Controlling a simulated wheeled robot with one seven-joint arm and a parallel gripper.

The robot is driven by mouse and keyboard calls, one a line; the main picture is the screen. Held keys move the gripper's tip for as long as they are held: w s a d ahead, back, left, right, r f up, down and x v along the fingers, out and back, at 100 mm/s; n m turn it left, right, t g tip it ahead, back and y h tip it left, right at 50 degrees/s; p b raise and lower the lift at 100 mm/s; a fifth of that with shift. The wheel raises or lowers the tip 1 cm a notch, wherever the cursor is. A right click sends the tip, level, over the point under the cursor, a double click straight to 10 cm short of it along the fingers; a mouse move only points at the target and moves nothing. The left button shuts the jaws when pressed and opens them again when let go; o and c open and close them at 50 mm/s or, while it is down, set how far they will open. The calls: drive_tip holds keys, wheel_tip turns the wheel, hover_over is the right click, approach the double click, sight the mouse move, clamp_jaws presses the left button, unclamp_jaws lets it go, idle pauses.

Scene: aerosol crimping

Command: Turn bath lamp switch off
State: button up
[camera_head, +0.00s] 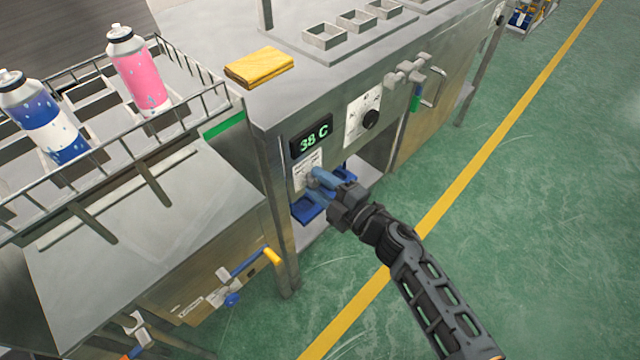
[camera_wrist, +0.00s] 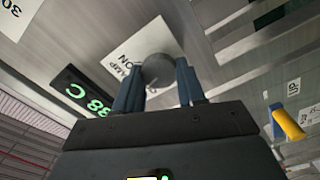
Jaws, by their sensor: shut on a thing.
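The bath lamp switch is a round grey knob (camera_wrist: 159,69) on a white label plate (camera_wrist: 136,52) reading LAMP and ON in the wrist view. The plate (camera_head: 306,166) also shows on the steel front panel in the head view, below the green "38 C" display (camera_head: 313,137). My gripper (camera_head: 320,182) reaches the panel from the right, its blue fingers at the plate. In the wrist view my gripper (camera_wrist: 160,82) has one finger on each side of the knob, shut on it. The fingers hide the knob's sides, and I cannot tell which position it points to.
A blue tray (camera_head: 308,211) is in the opening below. A yellow cloth (camera_head: 259,67) lies on the bench top. A wire rack (camera_head: 190,130) with a pink can (camera_head: 138,72) and a blue-white can (camera_head: 45,118) stands left.

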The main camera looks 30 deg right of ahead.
drive_tip(key=shift+f+n+b, duration=0.1)
drive_tip(key=shift+n+b, duration=0.2)
drive_tip(key=shift+n, duration=1.2)
drive_tip(key=o, duration=1.1)
drive_tip(key=shift+c, duration=0.2)
drive_tip(key=shift+s, duration=0.1)
drive_tip(key=v, duration=0.7)
drive_tip(key=shift+s, duration=0.3)
drive_tip(key=shift+d, duration=0.1)
